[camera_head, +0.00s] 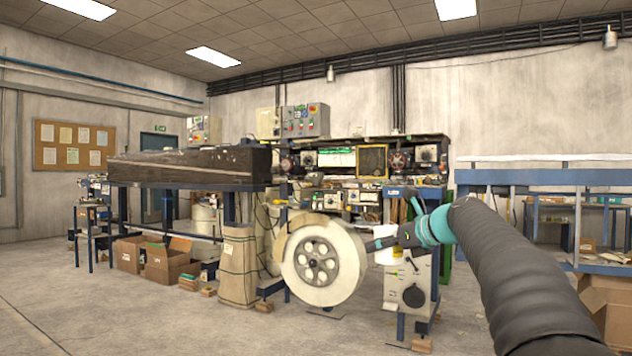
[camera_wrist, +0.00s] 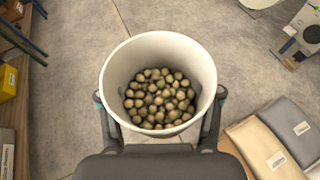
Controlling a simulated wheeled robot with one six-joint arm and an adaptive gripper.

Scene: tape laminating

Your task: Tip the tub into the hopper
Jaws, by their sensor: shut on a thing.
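A white round tub (camera_wrist: 116,75) fills the middle of the wrist view, its open mouth facing the camera. Many small brownish balls (camera_wrist: 158,98) lie in its bottom. My gripper (camera_wrist: 160,96) is shut on the tub, one finger against each side, and holds it above the concrete floor. In the head view my arm reaches in from the right and my gripper (camera_head: 374,243) is beside a large white reel. I cannot identify the hopper in either view.
The white reel (camera_head: 345,270) stands by a grey control box (camera_head: 408,290). Cardboard boxes (camera_head: 165,262) and a paper sack (camera_head: 238,265) stand at left. In the wrist view, filled bags (camera_wrist: 262,146) lie lower right and a yellow box (camera_wrist: 8,82) is at left. Floor at front left is clear.

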